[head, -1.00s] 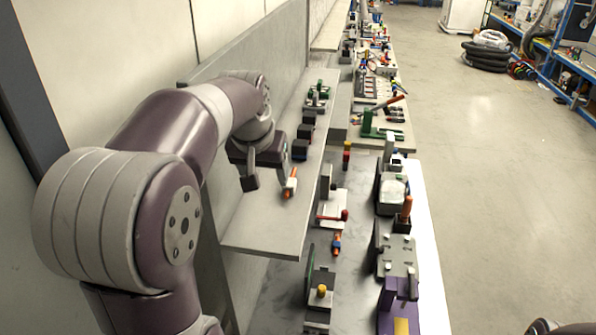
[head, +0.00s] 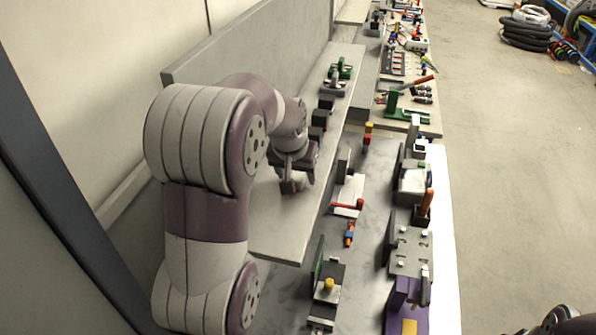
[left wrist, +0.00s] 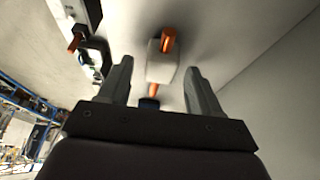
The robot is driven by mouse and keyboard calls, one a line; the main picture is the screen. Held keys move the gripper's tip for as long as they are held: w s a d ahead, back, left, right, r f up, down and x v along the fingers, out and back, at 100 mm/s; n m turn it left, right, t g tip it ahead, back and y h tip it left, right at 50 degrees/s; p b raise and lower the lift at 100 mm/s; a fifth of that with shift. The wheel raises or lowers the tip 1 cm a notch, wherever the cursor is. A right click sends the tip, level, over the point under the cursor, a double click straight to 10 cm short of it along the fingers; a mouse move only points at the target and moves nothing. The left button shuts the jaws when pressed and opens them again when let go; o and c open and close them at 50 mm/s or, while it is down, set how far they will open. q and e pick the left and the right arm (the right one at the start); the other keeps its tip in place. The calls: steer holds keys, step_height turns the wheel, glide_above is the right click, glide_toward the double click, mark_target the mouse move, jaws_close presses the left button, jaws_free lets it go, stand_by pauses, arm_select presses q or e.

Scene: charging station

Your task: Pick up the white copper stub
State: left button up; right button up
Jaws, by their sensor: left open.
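The white copper stub (left wrist: 161,66) is a pale block with orange copper ends, lying on the grey shelf (head: 283,232). In the left wrist view it shows between the two fingers, with a gap on each side. My left gripper (left wrist: 158,72) is open around or just above it; the exact height is hard to tell. In the head view my left gripper (head: 291,178) is over the shelf's near part and hides most of the stub.
Dark blocks (head: 319,124) and a green-and-grey fixture (head: 337,78) stand farther along the shelf. A lower bench to the right carries a red-handled fixture (head: 350,200), an orange-and-blue piece (head: 349,234) and a purple fixture (head: 407,303). The shelf's near end is bare.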

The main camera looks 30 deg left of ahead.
arm_select(q)
steer(key=shift+s+f, duration=0.1)
steer(key=shift+f, duration=0.05)
steer(key=shift+s+d, duration=0.1)
steer(key=shift+s, duration=0.15)
steer(key=shift+c, duration=0.3)
steer(key=c, duration=1.1)
steer(key=shift+w, duration=0.1)
